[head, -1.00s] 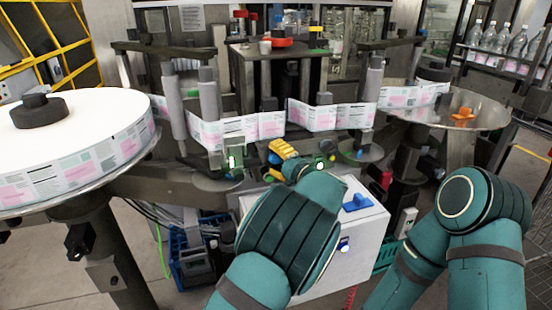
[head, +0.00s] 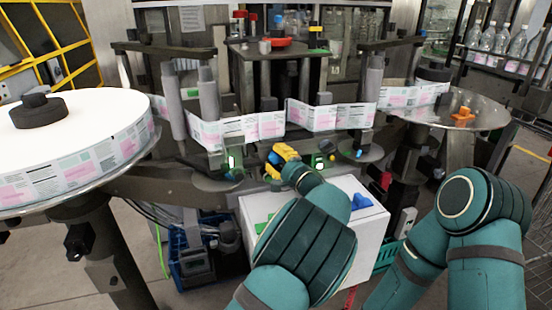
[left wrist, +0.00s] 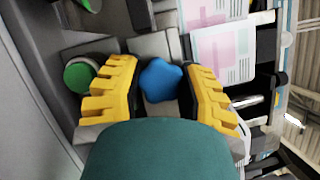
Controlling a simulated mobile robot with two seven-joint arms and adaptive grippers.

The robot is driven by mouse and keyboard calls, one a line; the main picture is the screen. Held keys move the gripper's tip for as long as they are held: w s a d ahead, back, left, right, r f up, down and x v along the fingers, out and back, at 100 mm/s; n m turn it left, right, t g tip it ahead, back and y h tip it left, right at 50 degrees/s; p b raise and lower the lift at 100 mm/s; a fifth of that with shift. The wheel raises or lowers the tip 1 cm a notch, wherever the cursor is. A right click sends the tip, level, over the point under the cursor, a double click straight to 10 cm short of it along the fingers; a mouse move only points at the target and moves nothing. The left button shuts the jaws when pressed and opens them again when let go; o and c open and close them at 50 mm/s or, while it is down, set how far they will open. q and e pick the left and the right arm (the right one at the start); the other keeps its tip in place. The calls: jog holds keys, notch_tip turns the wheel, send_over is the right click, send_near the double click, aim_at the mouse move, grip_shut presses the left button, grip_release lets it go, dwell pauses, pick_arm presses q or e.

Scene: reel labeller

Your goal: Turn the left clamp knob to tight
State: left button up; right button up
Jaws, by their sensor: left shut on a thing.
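The left clamp knob, a blue star-shaped knob (left wrist: 161,80), sits between the two yellow fingers of my left gripper (left wrist: 160,88) in the left wrist view. The gripper is shut on it. In the head view my left gripper (head: 278,157) is at the middle of the labeller, below the label strip, and only a little blue of the knob shows between its fingers. A round green knob (left wrist: 79,75) is just left of the fingers in the wrist view. My right arm shows at the lower right, but its gripper is not in view.
The label strip (head: 330,115) runs just behind my left gripper. A large white label reel (head: 75,125) is at left, and a metal disc (head: 440,115) with an orange knob (head: 462,113) at right. A white box (head: 330,230) stands below my left arm.

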pick_arm(q)
jog(key=shift+m+t, duration=0.5)
jog(key=shift+m, duration=1)
jog(key=shift+r, duration=0.1)
jog(key=o, duration=0.9)
jog(key=shift+o, duration=0.2)
